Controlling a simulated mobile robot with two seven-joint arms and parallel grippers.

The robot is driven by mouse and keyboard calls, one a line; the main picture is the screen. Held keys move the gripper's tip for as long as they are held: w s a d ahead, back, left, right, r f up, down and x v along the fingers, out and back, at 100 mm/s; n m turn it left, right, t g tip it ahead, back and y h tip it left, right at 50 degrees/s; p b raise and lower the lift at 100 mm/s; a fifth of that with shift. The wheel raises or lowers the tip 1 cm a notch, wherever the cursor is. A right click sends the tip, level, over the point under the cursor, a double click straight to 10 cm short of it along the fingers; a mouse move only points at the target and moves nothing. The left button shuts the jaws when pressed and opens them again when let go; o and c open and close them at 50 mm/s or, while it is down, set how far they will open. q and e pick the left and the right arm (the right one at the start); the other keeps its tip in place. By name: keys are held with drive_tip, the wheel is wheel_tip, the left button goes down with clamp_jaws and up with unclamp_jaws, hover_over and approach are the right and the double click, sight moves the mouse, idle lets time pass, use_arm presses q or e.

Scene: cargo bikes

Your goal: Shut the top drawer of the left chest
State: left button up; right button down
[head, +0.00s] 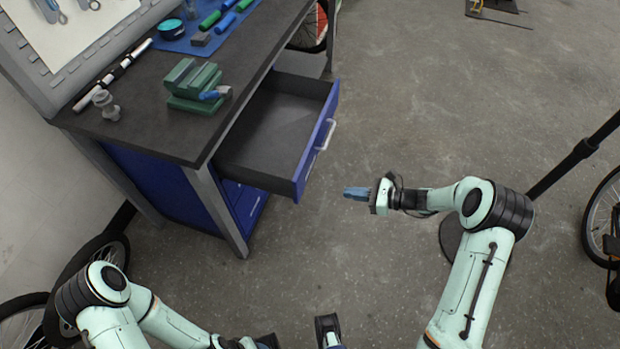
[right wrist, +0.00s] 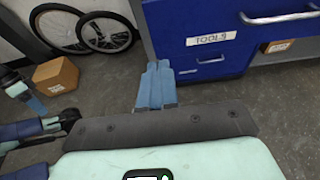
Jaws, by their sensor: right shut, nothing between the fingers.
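The top drawer (head: 317,146) of the blue chest under the dark workbench is pulled far out, and its dark inside shows empty. Its blue front has a silver handle (head: 327,134); in the right wrist view the front (right wrist: 190,18) carries a TOOLS label. My right gripper (head: 357,193) is shut and empty, with blue fingers pointing left. It is in front of the drawer front, apart from it in the head view. My left gripper (head: 266,342) is low at the bottom edge, partly cut off; its jaw gap cannot be made out.
The bench top (head: 150,137) holds a green vise (head: 193,87) and several tools. Lower drawers (head: 243,205) look shut. Bike wheels (head: 98,262) lean at the left. A cardboard box (right wrist: 56,76) stands on the floor. The floor right of the drawer is clear up to a dark stand (head: 575,155).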

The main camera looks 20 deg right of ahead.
sight(299, 186)
drive_tip(key=x, duration=0.8)
drive_tip(key=r+x, duration=0.1)
drive_tip(key=x, duration=0.3)
drive_tip(key=shift+w+a, duration=0.15)
drive_tip(key=shift+a, duration=0.35)
drive_tip(key=shift+w+a, duration=0.3)
drive_tip(key=shift+a, duration=0.05)
